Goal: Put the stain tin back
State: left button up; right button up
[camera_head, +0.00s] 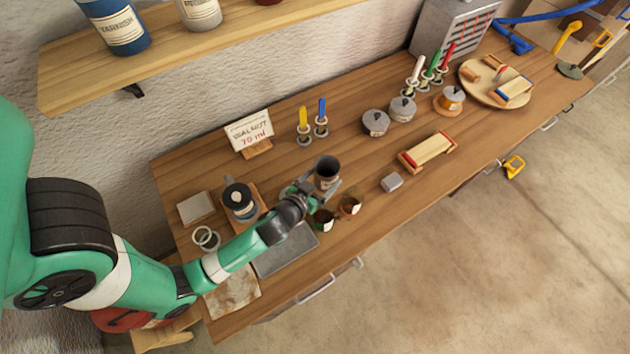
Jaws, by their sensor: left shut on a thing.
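My left gripper (322,188), at the end of the green arm from the left, is shut on an open grey tin (327,174) with a dark inside, which I take to be the stain tin. The tin looks upright, over the middle left of the bench; I cannot tell if it touches the wood. Two small cups, a dark one (323,220) and a brown one (350,205), stand just in front of the gripper. A card (249,130) reading "WALNUT 20 ml" stands behind on the left. My right gripper is not in view.
A lidded dark tin (240,203) stands on a wooden base near my arm, by a grey tray (286,251). A wall shelf (200,42) holds tins.

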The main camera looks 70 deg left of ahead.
pick_arm(q)
jog(key=a+f, duration=0.2)
jog(key=f, duration=0.1)
jog(key=s+a+f, duration=0.1)
jog(key=a+f, duration=0.1)
jog(key=shift+a+f, duration=0.1)
jog(key=shift+f, duration=0.15)
jog(key=shift+f+b, duration=1.15)
jog(key=shift+f, duration=0.65)
jog(key=o, duration=1.3)
jog(key=shift+r, duration=0.1)
